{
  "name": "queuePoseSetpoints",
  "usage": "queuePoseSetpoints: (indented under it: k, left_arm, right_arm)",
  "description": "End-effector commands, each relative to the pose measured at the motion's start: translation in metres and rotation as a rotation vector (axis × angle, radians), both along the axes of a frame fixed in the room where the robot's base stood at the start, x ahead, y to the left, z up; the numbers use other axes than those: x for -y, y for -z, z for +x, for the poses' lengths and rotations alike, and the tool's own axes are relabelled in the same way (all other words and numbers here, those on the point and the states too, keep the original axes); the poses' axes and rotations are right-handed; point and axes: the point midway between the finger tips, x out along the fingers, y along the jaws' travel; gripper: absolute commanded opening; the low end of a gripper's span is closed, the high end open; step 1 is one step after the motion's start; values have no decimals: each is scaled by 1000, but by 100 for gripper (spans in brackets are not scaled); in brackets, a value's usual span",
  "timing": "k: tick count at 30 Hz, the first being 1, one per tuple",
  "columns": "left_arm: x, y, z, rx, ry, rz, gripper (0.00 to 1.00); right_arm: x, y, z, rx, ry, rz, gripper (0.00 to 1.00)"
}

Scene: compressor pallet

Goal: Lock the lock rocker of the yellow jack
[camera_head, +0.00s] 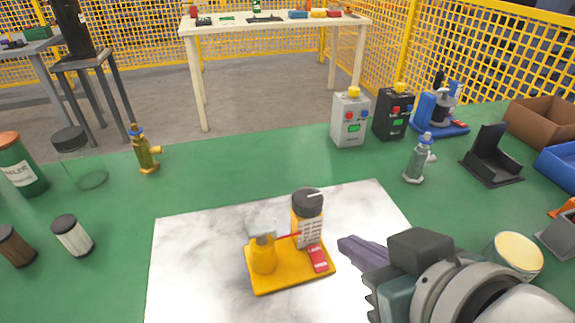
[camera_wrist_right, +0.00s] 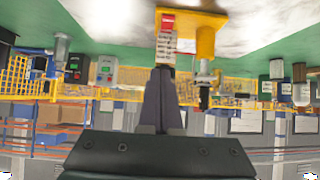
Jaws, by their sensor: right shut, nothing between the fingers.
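The yellow jack (camera_head: 264,278) sits on the white marbled sheet in the middle of the green table. It has a squat yellow cylinder at its left and a taller dark-capped, labelled cylinder behind. The red lock rocker (camera_head: 318,258) is at its front right; I cannot tell its position for sure. My right gripper (camera_head: 346,245) is shut and empty, just right of the jack, apart from the rocker in the head view. The right wrist view looks inverted: the shut fingers (camera_wrist_right: 163,72) point toward the jack (camera_wrist_right: 206,38) and the red rocker (camera_wrist_right: 168,21). My left gripper is out of view.
A grey box (camera_head: 350,118) and a black box (camera_head: 393,114) stand behind. A grey valve-like piece (camera_head: 416,160) stands at right, and a brass one (camera_head: 145,152) at left. Jars and cylinders line the left edge. The sheet (camera_head: 190,260) is clear left of the jack.

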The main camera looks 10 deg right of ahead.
Motion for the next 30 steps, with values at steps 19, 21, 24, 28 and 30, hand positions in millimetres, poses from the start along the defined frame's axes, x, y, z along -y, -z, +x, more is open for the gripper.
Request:
queuePoseSetpoints:
  k: [19,21,24,28,30]
  left_arm:
    - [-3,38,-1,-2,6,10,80]
    - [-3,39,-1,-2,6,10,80]
    - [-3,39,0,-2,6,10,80]
    - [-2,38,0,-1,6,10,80]
    - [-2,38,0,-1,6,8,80]
  right_arm:
    - [-6,83,64,-2,1,1,0]
    - [-6,85,65,0,0,1,0]
    - [-6,85,65,1,0,1,0]
    - [-6,85,65,0,0,1,0]
    - [-6,85,65,0,0,1,0]
